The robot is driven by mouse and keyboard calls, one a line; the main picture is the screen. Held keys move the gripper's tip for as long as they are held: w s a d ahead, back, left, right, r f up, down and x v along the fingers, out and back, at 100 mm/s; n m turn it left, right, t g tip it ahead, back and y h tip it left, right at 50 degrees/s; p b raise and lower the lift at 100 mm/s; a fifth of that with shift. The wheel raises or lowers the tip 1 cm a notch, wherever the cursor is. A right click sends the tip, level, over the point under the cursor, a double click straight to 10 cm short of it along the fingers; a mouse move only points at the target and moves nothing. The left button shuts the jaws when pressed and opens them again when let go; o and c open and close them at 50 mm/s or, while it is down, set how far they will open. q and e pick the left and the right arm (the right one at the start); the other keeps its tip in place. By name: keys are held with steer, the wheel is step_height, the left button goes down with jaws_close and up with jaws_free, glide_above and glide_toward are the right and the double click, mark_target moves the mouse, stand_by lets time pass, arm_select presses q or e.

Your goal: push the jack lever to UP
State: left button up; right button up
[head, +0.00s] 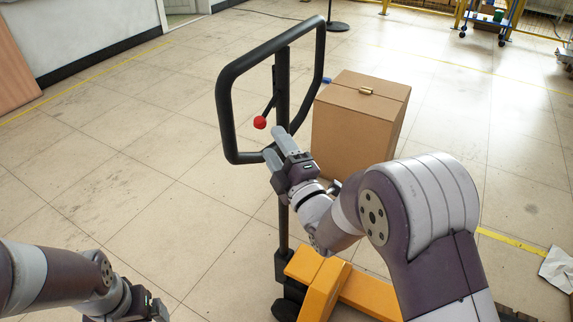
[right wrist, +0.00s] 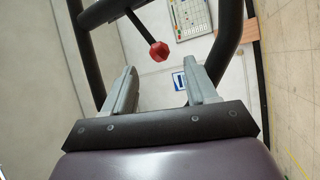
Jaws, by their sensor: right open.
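The jack lever is a thin black rod (head: 268,106) with a red knob (head: 260,122), slanting down and to the left from the upright post inside the black handle loop (head: 222,104). In the right wrist view the red knob (right wrist: 159,51) hangs on its rod just beyond and between my fingertips. My right gripper (head: 274,146) is open and empty, just below the knob and apart from it, in front of the handle's lower part. It also shows in the right wrist view (right wrist: 162,76). My left gripper (head: 150,312) is low at the bottom left, its fingers cut off by the frame.
The orange pallet jack body (head: 322,288) stands below the handle post. A closed cardboard box (head: 358,125) is behind the handle to the right. The tiled floor to the left is clear. A yellow barrier and a small cart (head: 487,20) are far back.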

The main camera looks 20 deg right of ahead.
steer(key=v, duration=0.5)
steer(key=shift+w, duration=0.1)
steer(key=shift+f, duration=0.1)
steer(key=s+d+f+m+g+h, duration=0.2)
steer(key=s+f+m+g, duration=0.2)
steer(key=f+m+g, duration=0.35)
steer(key=s+d+f+m+g+h, duration=0.2)
steer(key=s+f+m+g, duration=0.3)
steer(key=f, duration=0.4)
steer(key=s+m+g, duration=0.6)
steer(key=s+g, duration=0.1)
steer(key=s, duration=0.2)
step_height(320, 180, up, 14)
steer(key=w+p, duration=0.1)
steer(key=p, duration=1.1)
steer(key=shift+w+a+n+t+h, duration=0.25)
steer(key=shift+a+n+t+h, duration=0.1)
steer(key=shift+t, duration=0.1)
